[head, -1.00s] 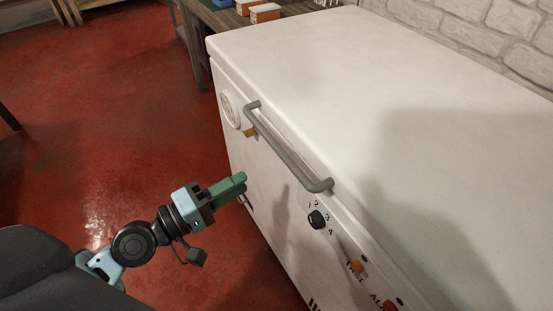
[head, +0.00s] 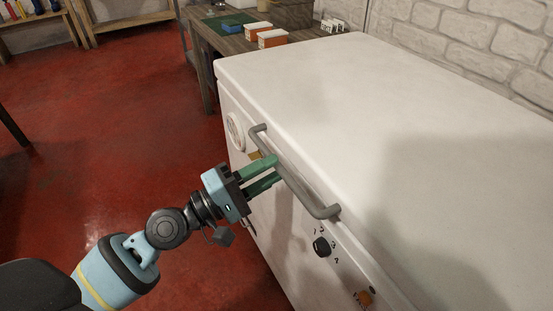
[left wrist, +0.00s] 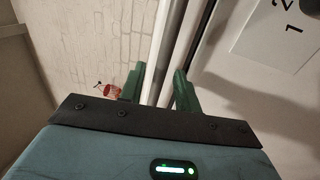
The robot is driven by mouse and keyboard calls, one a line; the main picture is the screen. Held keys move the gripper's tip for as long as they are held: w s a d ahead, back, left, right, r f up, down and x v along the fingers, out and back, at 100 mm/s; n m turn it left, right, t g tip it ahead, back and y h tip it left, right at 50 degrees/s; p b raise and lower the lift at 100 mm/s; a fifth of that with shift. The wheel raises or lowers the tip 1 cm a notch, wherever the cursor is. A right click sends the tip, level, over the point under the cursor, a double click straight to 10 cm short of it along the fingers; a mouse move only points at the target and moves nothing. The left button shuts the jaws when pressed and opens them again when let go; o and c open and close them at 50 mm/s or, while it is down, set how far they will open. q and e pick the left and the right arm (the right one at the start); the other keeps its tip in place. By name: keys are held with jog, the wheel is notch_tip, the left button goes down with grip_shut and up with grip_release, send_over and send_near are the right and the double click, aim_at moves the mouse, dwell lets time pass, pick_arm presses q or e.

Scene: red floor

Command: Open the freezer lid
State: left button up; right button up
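The white chest freezer (head: 285,235) stands at the right in the head view, with its lid (head: 310,85) down. A grey bar handle (head: 302,190) runs along the front edge of the lid. My left gripper (head: 277,168) is at the handle's middle part, its two green fingers open and pointing at the bar. In the left wrist view the fingers (left wrist: 159,70) are apart, and a long grey bar, which looks like the handle (left wrist: 170,50), passes between them. Whether the fingers touch it, I cannot tell. My right gripper is in neither view.
A knob (head: 321,246) and an orange light (head: 365,297) sit on the freezer front below the handle. A wooden table (head: 225,42) with small boxes stands behind. A white brick wall (head: 460,40) is at the back right. Red floor (head: 110,120) is clear at left.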

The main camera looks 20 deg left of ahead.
pick_arm(q)
jog(key=shift+p+x, duration=0.35)
jog(key=shift+x, duration=0.95)
grip_shut()
